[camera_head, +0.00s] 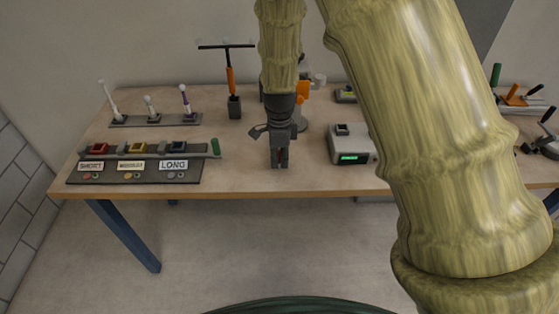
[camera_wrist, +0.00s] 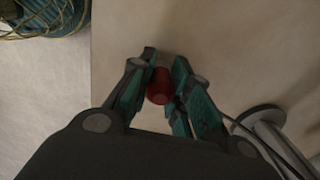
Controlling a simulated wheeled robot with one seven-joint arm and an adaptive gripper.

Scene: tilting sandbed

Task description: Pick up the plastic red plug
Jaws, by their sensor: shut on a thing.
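The red plug (camera_wrist: 159,87) is a small, dark red rounded piece between my gripper's fingers in the wrist view. My gripper (camera_wrist: 161,95) is shut on it, with a dark green finger on either side. Whether the plug touches the tabletop cannot be told.
The wooden table (camera_head: 240,180) has a panel labelled SHORT and LONG (camera_head: 135,176) at left. A white box with a green display (camera_head: 350,150) stands right of my gripper. An orange-handled tool (camera_head: 231,85) stands behind. A round metal base (camera_wrist: 262,118) shows in the wrist view.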

